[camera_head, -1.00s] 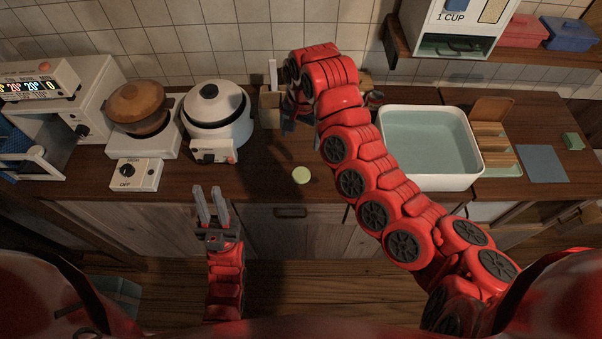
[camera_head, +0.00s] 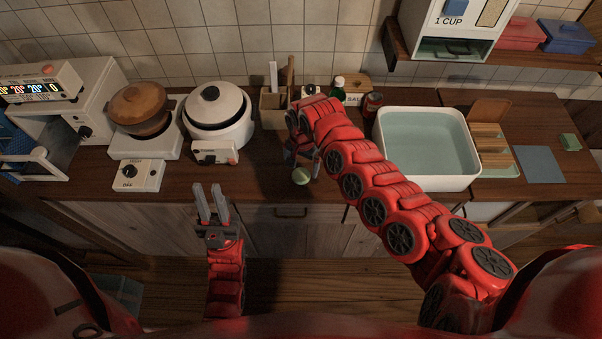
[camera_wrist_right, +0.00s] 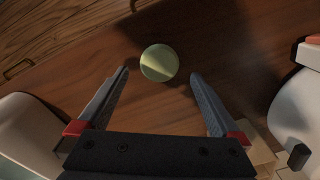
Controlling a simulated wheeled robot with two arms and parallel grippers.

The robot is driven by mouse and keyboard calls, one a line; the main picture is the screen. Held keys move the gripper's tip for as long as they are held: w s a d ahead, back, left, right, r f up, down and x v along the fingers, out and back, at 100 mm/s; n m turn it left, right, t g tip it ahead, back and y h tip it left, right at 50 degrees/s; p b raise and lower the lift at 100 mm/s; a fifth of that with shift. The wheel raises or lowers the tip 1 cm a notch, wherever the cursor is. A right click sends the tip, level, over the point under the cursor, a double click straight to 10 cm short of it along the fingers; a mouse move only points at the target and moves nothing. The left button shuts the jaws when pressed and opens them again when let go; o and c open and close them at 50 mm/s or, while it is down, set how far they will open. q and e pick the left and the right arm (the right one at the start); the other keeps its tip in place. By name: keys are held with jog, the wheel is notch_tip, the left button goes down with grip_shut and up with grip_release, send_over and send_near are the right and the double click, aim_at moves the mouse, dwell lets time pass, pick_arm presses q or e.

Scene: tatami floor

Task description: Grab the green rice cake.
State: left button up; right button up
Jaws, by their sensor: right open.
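The green rice cake (camera_head: 301,176) is a small, round, pale green piece on the wooden counter near its front edge. It also shows in the right wrist view (camera_wrist_right: 159,63), just beyond the fingertips and roughly midway between them. My right gripper (camera_head: 304,163) is open and empty above the counter, close behind the rice cake. Its two spread fingers show in the right wrist view (camera_wrist_right: 159,73). My left gripper (camera_head: 212,192) is open and empty in front of the counter, to the left of the rice cake.
A white rice cooker (camera_head: 217,117) and a brown pot (camera_head: 141,108) stand on the left. A white basin of water (camera_head: 428,148) stands on the right. Counter left of the rice cake is clear.

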aim_at(302, 174)
jog(key=shift+w+f, duration=0.1)
jog(key=shift+f, duration=1.9)
jog(key=c, duration=1.3)
jog(key=shift+r+p, duration=0.15)
jog(key=shift+p, duration=0.15)
